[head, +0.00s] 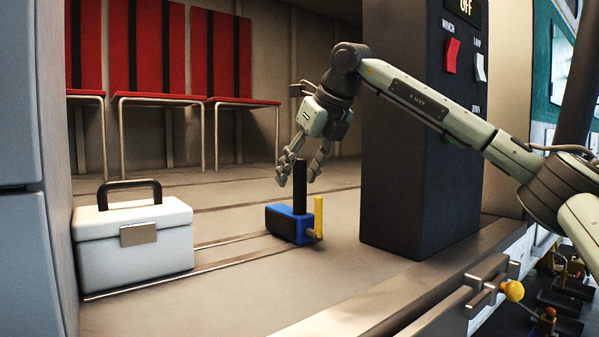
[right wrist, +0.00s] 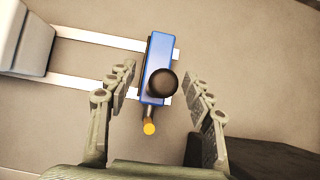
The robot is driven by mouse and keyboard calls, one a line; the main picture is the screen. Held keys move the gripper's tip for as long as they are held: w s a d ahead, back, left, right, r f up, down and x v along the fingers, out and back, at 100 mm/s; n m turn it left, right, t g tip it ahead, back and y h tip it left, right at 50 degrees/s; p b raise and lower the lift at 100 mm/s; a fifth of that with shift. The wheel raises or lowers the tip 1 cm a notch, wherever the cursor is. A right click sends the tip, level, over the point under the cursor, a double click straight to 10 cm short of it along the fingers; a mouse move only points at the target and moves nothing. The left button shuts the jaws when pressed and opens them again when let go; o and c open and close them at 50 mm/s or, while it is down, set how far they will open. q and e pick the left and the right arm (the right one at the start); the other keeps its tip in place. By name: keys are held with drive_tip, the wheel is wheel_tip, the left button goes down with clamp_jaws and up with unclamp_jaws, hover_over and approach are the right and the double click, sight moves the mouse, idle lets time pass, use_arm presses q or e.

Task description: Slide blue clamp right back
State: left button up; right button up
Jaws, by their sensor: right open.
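The blue clamp (head: 289,224) sits on the helicopter floor, across two pale floor rails. It has an upright black post handle (head: 300,187) and a yellow lever (head: 318,216) on its right side. My right gripper (head: 300,172) is above the clamp, pointing down, with its fingers open around the top of the black handle. In the right wrist view, the gripper (right wrist: 162,85) has one finger on each side of the round black knob (right wrist: 161,84), with gaps on both sides. The clamp's blue body (right wrist: 159,53) extends upward there. My left gripper is not in view.
A white case (head: 136,245) with a black handle stands left of the clamp, near the rails. A dark column with switches (head: 405,130) stands close on the right. Red seats (head: 160,98) line the back wall. Floor behind the clamp is clear.

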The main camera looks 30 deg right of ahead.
drive_tip(key=shift+r, duration=0.1)
drive_tip(key=shift+p+v, duration=1.55)
drive_tip(key=shift+v, duration=2.45)
drive_tip(key=shift+s+r, duration=0.3)
drive_tip(key=shift+r, duration=0.05)
